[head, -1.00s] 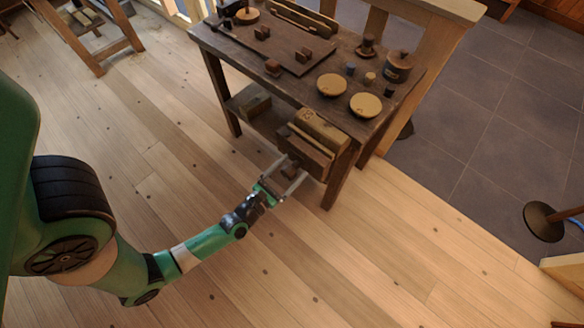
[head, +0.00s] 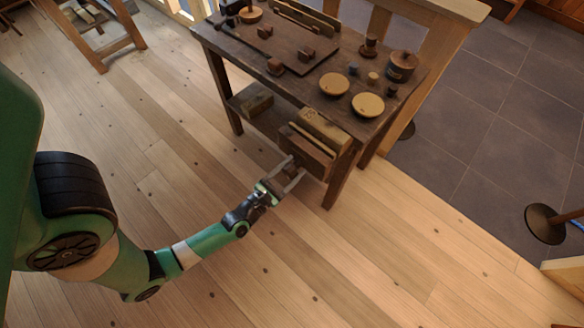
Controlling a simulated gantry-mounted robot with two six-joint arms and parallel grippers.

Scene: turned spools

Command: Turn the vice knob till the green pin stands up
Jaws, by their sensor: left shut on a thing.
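The wooden vice (head: 308,148) is at the front end of the dark workbench (head: 336,190), below its top. Its small dark knob (head: 291,170) faces my left gripper (head: 288,174). The left gripper's two pale fingers are shut on the knob, one on each side of it. The left arm reaches in from the lower left. I cannot make out the green pin in this view. My right gripper is not in view.
Two round pale discs (head: 367,105), a dark lidded pot (head: 402,66) and several small turned pieces stand on the bench top. A wooden block (head: 255,100) lies on the lower shelf. Bare plank floor surrounds the arm.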

